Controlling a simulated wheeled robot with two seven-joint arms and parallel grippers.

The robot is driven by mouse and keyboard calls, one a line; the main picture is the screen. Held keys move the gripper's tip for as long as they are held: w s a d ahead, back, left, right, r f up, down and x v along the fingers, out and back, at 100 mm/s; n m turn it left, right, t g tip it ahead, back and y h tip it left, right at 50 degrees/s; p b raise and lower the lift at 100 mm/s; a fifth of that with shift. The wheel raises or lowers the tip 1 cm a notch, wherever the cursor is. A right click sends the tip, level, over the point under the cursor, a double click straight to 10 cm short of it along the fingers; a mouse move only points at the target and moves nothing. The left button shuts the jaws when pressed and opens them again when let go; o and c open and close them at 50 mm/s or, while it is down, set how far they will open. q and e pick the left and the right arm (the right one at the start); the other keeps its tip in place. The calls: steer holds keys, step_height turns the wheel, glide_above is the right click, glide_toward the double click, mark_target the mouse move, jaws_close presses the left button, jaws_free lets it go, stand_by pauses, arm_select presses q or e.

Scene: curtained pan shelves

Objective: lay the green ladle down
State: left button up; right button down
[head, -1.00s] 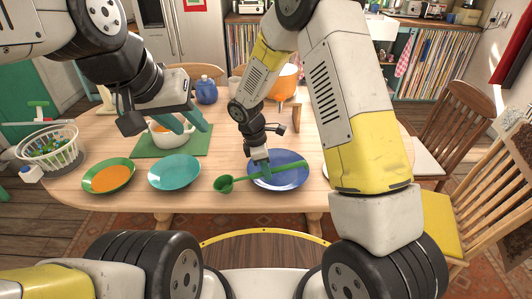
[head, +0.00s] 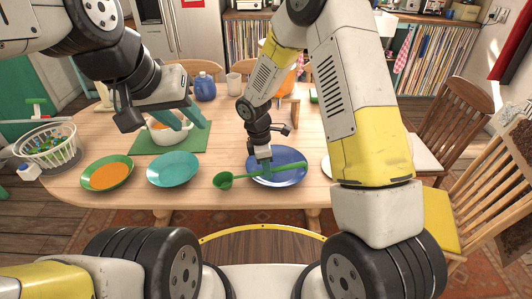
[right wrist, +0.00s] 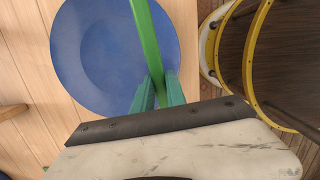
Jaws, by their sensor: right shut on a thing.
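The green ladle (head: 224,180) is in my right gripper (head: 265,168), which is shut on its handle. The handle lies across the view of the blue plate (head: 290,178), and the bowl end hangs past the plate's left side. In the right wrist view the ladle's handle (right wrist: 146,35) passes between the teal fingertips (right wrist: 159,90), over the blue plate (right wrist: 85,60). I cannot tell whether the ladle touches the plate. My left gripper (head: 190,119) is open and empty, near the white pot (head: 168,134).
The white pot is on a green mat (head: 145,146). A white basket (head: 48,147) is at the far left.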

steer(key=shift+f, duration=0.1)
steer(key=shift+d+f+y, duration=0.2)
steer(key=shift+f+y, duration=0.3)
steer(key=shift+f, duration=0.05)
steer(key=shift+d+f, duration=0.1)
steer(key=shift+f, duration=0.05)
steer(key=c, duration=1.7)
jaws_free()
steer(key=shift+f, duration=0.1)
steer(key=shift+o, duration=0.6)
steer(key=o, duration=0.5)
steer(key=shift+c, duration=0.2)
steer(key=r, duration=0.8)
steer(key=shift+a, duration=0.2)
